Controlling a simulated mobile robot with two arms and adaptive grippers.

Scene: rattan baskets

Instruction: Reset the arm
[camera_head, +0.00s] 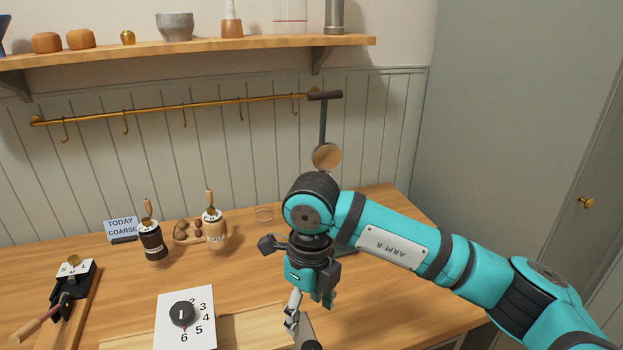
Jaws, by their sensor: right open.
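My right arm (400,245), teal with black bands and a label reading ARM R, reaches in from the lower right over the wooden counter. My right gripper (308,318) points down near the front middle of the counter, to the right of the white dial card. It is open, and I see nothing held in it. My left gripper does not show.
The counter (250,270) holds a numbered dial card (172,335), two labelled canisters (151,243) (214,232), a sign reading TODAY COARSE (121,229) and a black S-M-L device (72,285). Behind my arm stands a dark upright lever (324,125). A shelf (200,45) runs above.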

